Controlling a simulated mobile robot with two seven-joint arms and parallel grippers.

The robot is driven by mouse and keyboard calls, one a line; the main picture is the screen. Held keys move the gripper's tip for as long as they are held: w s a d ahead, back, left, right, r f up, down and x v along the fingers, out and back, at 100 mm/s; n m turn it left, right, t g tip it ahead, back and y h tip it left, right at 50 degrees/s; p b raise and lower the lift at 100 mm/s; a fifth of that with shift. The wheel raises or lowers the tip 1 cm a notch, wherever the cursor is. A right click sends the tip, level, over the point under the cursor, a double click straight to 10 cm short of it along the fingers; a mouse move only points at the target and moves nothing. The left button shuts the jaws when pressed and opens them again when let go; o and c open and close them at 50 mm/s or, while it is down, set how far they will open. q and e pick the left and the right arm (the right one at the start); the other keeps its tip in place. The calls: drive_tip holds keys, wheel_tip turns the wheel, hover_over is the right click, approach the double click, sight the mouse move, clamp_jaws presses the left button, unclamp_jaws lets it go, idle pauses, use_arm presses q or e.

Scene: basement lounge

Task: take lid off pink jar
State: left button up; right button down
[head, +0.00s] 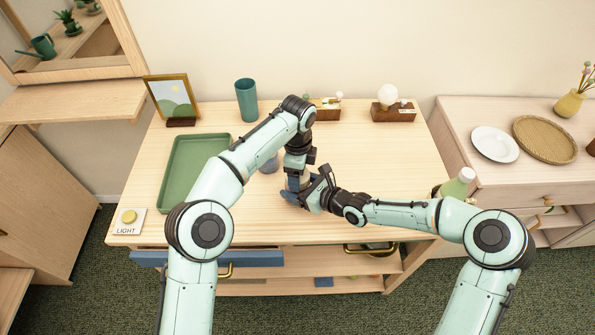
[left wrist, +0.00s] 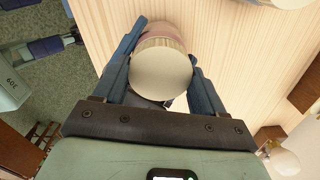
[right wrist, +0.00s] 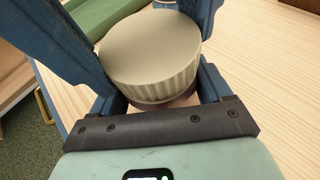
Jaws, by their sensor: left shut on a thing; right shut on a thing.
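The pink jar (left wrist: 158,33) stands upright on the wooden table, mostly hidden in the head view by my grippers. Its round beige lid (left wrist: 160,72) has a ribbed side and sits on top. The lid also shows large in the right wrist view (right wrist: 150,50), with a strip of the pink body below it. My left gripper (head: 297,176) comes down from above, its blue fingers on either side of the lid, shut on it. My right gripper (head: 306,192) reaches in low from the right and is shut on the jar's body. The exact finger contacts are partly hidden.
A green tray (head: 166,190) lies left of my left arm. A mauve object (head: 269,163) stands close behind the grippers, partly hidden. A teal cup (head: 246,100), picture frame (head: 171,97) and bulb lamp (head: 388,96) line the back. A pale green bottle (head: 459,183) is at right.

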use_arm(q)
drive_tip(key=shift+r, duration=0.2)
idle(0.6)
drive_tip(key=shift+r, duration=0.95)
